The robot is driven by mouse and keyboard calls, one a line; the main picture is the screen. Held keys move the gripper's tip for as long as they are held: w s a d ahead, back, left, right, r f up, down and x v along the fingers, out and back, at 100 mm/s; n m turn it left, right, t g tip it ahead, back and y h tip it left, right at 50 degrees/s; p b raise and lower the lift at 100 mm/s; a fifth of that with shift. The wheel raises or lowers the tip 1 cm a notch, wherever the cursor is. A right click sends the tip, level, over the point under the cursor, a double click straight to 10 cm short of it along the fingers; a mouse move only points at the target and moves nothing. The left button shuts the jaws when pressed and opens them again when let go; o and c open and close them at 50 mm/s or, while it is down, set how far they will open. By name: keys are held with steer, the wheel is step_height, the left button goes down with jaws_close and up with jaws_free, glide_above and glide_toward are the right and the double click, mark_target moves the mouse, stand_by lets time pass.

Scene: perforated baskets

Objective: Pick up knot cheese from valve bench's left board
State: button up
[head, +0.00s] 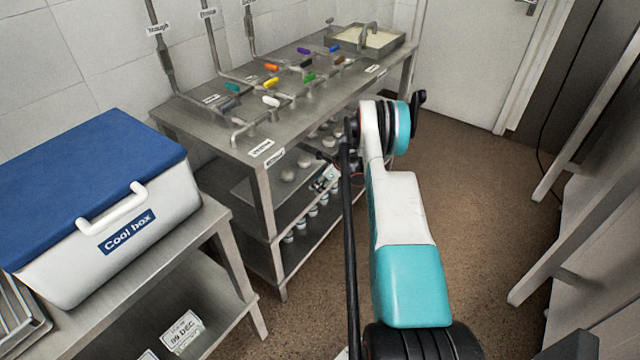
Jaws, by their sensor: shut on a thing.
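The left ones lie on a board (262,190) that is hard to tell from the shelf; others (328,141) sit further back. My gripper (326,180) is at the bench's open front, by the middle shelf and right of the nearest cheeses. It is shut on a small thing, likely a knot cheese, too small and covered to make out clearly.
Coloured valve handles (271,82) and a sink (365,42) are on the bench top. Several small cups (300,223) stand on the lower shelf. A blue-lidded cool box (150,225) is on the left table. A rack (570,240) stands at the right; the floor between is clear.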

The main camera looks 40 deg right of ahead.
steer(key=o, duration=1.1)
steer(key=v, duration=1.2)
